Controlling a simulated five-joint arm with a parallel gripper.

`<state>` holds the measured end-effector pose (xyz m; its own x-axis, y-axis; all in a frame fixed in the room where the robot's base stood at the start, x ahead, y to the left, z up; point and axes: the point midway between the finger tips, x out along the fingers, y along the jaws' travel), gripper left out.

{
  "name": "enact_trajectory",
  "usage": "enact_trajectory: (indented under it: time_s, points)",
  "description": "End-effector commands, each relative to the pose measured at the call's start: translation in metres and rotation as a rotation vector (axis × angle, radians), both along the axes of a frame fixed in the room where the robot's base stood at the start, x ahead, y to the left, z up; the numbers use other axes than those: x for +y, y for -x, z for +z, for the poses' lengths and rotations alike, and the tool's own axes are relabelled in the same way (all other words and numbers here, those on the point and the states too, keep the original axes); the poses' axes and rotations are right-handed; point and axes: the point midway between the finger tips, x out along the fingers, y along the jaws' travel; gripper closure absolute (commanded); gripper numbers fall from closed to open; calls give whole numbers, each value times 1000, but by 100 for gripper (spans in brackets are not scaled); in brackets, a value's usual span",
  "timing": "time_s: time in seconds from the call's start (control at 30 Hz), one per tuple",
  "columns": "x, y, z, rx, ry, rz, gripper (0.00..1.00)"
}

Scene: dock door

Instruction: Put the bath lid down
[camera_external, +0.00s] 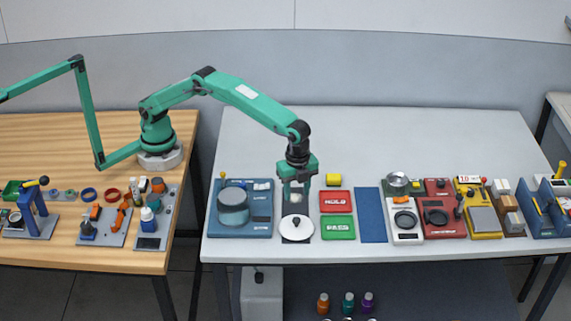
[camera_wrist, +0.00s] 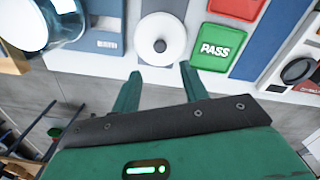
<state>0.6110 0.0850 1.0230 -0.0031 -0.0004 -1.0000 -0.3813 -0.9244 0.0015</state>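The bath lid (camera_external: 297,229) is a white disc with a dark knob, lying flat near the front edge of the grey table. It also shows in the wrist view (camera_wrist: 174,26), just beyond my fingertips. The bath (camera_external: 233,211) is a round blue-grey vessel on a blue base, left of the lid; part of it shows in the wrist view (camera_wrist: 62,12). My gripper (camera_external: 296,203) points down above and slightly behind the lid in the external view. In the wrist view my gripper (camera_wrist: 159,70) has its two fingers apart, with nothing between them.
A red HOLD pad (camera_external: 335,201) and a green PASS pad (camera_external: 338,228) lie right of the lid. A blue mat (camera_external: 371,215) and several instruments stand further right. The back of the table is clear.

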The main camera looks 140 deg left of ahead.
Motion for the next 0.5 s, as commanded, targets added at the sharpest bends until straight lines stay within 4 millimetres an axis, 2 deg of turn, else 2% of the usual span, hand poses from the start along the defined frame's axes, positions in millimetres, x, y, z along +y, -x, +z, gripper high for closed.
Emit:
enact_trajectory:
  time_s: [0.17, 0.5]
  points:
    - [0, 0, 7, -1, 0, 0, 56]
    - [0, 0, 7, 0, 0, 0, 56]
